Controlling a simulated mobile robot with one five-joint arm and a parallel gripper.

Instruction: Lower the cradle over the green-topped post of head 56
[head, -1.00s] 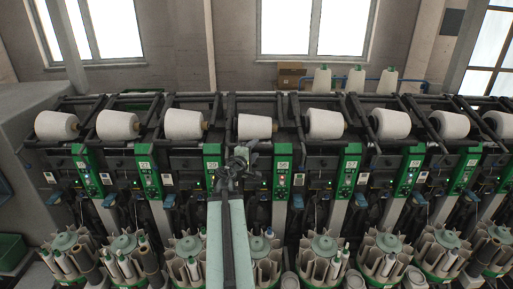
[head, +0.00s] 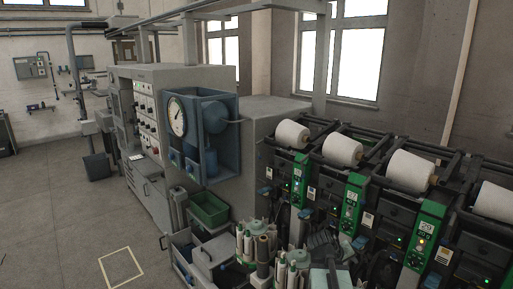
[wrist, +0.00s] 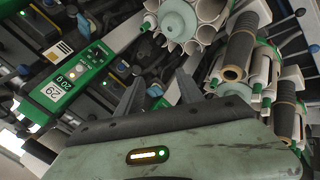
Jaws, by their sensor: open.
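No panel reading 56 is legible in either current view, so I cannot pick out its post or cradle. In the head view a row of winding heads carries white packages in dark cradles, one package (head: 411,170) near the right. Green-fronted posts stand below them, one numbered 29 (head: 428,240). The wrist view shows the 29 panel (wrist: 62,90) tilted at left. My gripper (wrist: 158,86) is open and empty, its two dark fingers spread. It sits between the 29 panel and a bobbin magazine (wrist: 180,20). In the head view my arm end is low, partly hidden.
A grey cabinet with a blue gauge box (head: 202,135) stands at the left end of the row. A green bin (head: 209,208) and bobbin magazines (head: 290,268) are in front. Open floor with a marked square (head: 121,267) lies at left.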

